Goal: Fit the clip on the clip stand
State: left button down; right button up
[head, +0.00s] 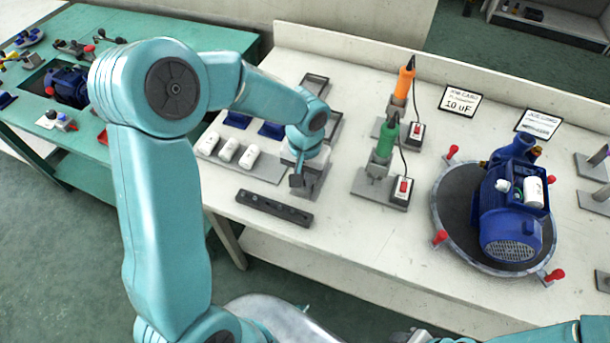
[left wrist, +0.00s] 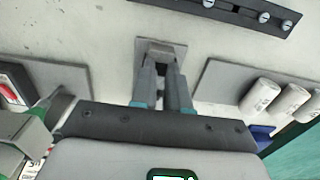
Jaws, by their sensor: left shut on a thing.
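My left gripper (head: 297,181) points down over a small grey base plate (head: 314,178), which looks like the clip stand, near the middle of the bench. In the left wrist view its two fingers (left wrist: 160,74) are close together, shut on a small grey block, which appears to be the clip (left wrist: 160,48). The near edge of the plate shows just beyond the block. The fingers and wrist hide most of the stand, so I cannot tell whether the clip touches or sits on it. My right gripper does not show.
A dark slotted bar (head: 275,207) lies close in front. White cylinders (head: 228,149) on a plate and blue blocks (head: 270,130) are to the left. Green (head: 387,139) and orange (head: 404,80) tools stand right. A blue pump (head: 512,215) sits on a round plate farther right.

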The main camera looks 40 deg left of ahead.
pick_arm(q)
jog(key=shift+f, duration=0.1)
dwell(0.4)
jog(key=c, duration=1)
grip_release()
jog(key=shift+c, duration=0.2)
jog(key=shift+r+p, duration=1.95)
jog(key=shift+r, duration=1.1)
notch_tip(320, 180, up, 16)
jog(key=shift+r, duration=0.15)
